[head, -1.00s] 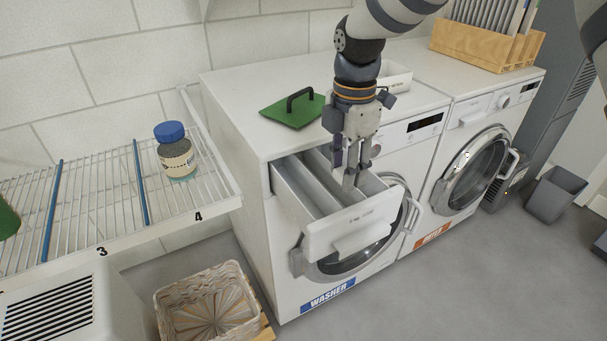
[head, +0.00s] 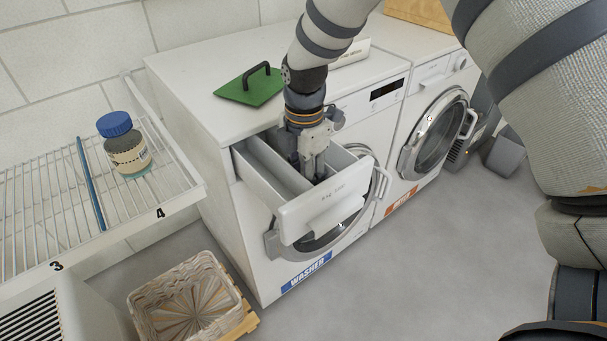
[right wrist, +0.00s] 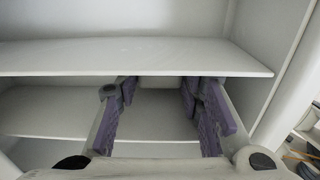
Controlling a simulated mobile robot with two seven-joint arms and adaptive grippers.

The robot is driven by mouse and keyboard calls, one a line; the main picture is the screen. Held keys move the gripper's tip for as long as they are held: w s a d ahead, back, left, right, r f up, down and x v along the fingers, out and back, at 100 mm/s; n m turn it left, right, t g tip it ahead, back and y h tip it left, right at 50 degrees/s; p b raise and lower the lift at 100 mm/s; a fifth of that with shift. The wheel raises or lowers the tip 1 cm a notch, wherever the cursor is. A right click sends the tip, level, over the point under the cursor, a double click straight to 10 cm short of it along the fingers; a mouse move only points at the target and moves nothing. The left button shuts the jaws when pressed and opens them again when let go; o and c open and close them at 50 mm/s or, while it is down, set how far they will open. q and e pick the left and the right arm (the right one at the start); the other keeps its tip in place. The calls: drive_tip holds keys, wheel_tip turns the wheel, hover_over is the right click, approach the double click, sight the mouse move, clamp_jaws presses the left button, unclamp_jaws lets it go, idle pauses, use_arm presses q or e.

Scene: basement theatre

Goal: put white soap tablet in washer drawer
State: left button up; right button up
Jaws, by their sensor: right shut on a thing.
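The washer drawer (head: 325,207) is pulled open at the washer's upper left; pale dividers split its inside into compartments. My right gripper (head: 308,174) points down with its fingers inside the drawer, behind the front panel. In the right wrist view its purple-padded fingers (right wrist: 163,100) are a gap apart, among the pale drawer walls. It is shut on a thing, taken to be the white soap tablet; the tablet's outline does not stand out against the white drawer. My left gripper is not in view.
A green lid with a black handle (head: 250,86) lies on the washer top (head: 205,95). A blue-capped jar (head: 125,150) stands on the wire shelf (head: 50,205) at left. A wicker basket (head: 190,300) sits below. The dryer (head: 440,110) adjoins the washer.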

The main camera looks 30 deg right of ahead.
drive_tip(key=o, duration=1)
drive_tip(key=shift+f, duration=0.1)
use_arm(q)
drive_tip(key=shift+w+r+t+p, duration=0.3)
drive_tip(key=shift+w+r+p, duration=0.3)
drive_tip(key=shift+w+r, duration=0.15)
use_arm(e)
wheel_tip(320, 180, up, 12)
drive_tip(key=shift+r, duration=0.15)
